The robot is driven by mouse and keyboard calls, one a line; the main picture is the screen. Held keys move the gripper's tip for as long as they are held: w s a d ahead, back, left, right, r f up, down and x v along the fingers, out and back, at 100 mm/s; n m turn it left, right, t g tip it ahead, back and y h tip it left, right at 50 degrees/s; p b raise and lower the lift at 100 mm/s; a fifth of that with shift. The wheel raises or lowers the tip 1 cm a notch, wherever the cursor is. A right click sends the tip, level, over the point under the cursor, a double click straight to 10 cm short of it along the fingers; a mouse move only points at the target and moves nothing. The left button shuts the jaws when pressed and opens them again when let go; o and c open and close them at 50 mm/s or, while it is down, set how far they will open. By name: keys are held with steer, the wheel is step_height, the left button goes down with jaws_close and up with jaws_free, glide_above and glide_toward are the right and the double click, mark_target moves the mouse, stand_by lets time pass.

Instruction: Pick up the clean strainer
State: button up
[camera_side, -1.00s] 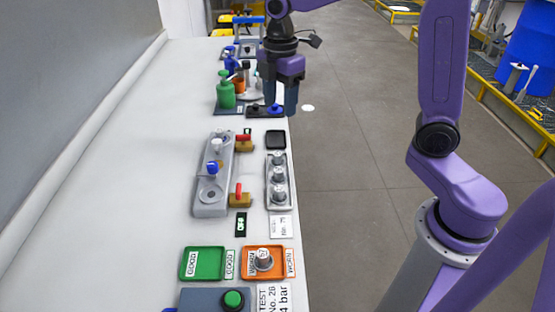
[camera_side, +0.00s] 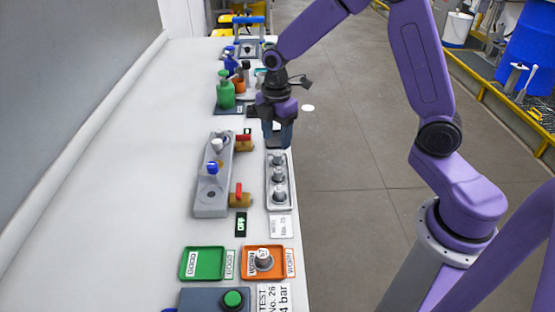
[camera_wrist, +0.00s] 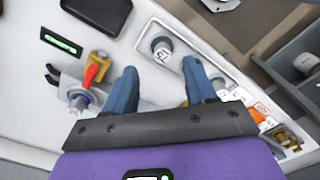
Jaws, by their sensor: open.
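A pale tray (camera_side: 268,205) near the table's right edge holds three small grey capped cylinders in a row, a far one (camera_side: 278,160), a middle one (camera_side: 278,174) and a near one (camera_side: 280,193). They look like strainers, but I cannot tell which is the clean one. My gripper (camera_side: 278,142) points down above the tray's far end. In the wrist view its two fingers (camera_wrist: 161,85) are spread, with nothing between them. One cylinder (camera_wrist: 161,46), with a marking like 75, stands just beyond the fingertips. The right finger partly hides another cylinder.
A grey valve block (camera_side: 211,200) with red-handled taps stands left of the tray. A green tray (camera_side: 187,275) and an orange WORN tray (camera_side: 278,272) holding a cylinder lie nearer. Bottles (camera_side: 225,92) stand at the back. The table's left side is clear.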

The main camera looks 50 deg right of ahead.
mark_target(278, 153)
steer(key=shift+s+f, duration=0.2)
steer(key=shift+f, duration=2.7)
jaws_close()
